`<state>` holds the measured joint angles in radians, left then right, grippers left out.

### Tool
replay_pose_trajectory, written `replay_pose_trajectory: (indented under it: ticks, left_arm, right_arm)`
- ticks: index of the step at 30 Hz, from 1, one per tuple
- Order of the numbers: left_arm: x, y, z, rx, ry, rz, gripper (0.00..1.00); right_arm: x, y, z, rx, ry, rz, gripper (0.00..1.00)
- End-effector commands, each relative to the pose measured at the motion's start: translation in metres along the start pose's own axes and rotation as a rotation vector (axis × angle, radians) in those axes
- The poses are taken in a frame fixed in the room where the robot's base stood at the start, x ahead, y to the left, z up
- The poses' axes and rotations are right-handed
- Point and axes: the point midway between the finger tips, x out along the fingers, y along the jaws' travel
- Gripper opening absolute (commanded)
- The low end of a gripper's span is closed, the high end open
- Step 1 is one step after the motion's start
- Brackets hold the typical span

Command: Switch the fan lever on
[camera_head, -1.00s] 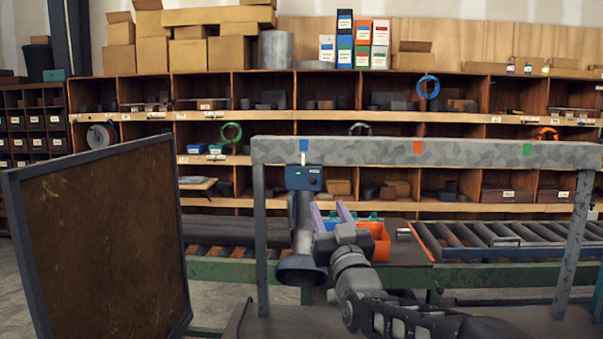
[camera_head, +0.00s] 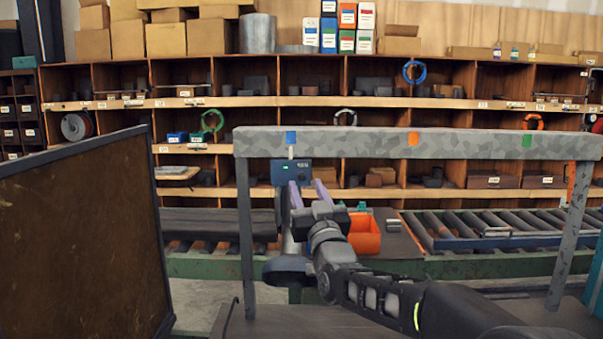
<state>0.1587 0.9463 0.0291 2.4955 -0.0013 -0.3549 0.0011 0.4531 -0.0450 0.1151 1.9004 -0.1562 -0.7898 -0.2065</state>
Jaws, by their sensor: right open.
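A grey pipe with a flared lower end (camera_head: 288,270) hangs below the box. I cannot make out a separate lever on the box; my gripper is close in front of that area. My right gripper (camera_head: 308,188) has two purple fingers, spread apart and pointing up, with nothing between them. The left fingertip overlaps the box's lower part in the picture, and the right one is just right of it; contact cannot be told. My left gripper is not in view.
The speckled beam (camera_head: 460,146) runs across on grey posts. An orange bin (camera_head: 364,236) stands behind my right arm. A brown framed panel (camera_head: 80,240) fills the left. Roller conveyors (camera_head: 500,226) and shelves lie behind.

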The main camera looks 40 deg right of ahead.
Motion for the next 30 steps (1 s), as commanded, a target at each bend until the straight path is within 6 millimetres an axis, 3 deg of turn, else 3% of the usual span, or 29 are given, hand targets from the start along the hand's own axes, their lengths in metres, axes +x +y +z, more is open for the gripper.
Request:
replay_pose_trajectory:
  ticks: [9, 20, 30]
  left_arm:
    - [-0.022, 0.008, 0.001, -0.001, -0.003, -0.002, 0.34]
    - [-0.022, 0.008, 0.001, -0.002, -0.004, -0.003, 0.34]
    - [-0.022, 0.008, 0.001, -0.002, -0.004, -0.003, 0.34]
  right_arm:
    - [0.047, 0.000, -0.002, 0.000, -0.002, 0.000, 0.42]
    - [0.052, 0.000, 0.000, 0.000, -0.001, 0.000, 0.42]
    - [0.052, 0.000, 0.000, 0.000, -0.001, 0.000, 0.15]
